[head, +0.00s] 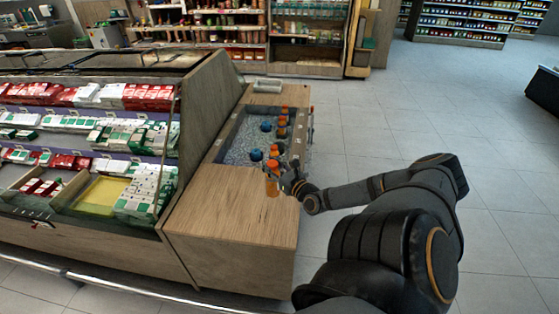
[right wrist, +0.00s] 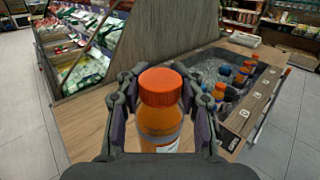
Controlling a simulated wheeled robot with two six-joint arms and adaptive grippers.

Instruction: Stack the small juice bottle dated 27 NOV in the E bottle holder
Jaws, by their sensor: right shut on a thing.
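A small juice bottle (head: 272,184) with an orange cap is in my right gripper (head: 283,181), above the wooden counter near the front end of the ice bin. In the right wrist view the bottle (right wrist: 160,112) stands upright between the fingers of the right gripper (right wrist: 158,110), which are shut on its sides. Part of a white label shows, but no date is readable. The bottle holders run along the right side of the ice bin, with a panel (right wrist: 245,112) bearing small letter marks too small to read surely. My left gripper is out of view.
Several orange-capped and blue-capped bottles stand in the ice bin (head: 232,150); one blue cap (head: 256,155) is near the held bottle. The wooden counter top (head: 230,205) in front is bare. A shelf of red, white and green packs (head: 90,130) stands at left. Open floor lies right.

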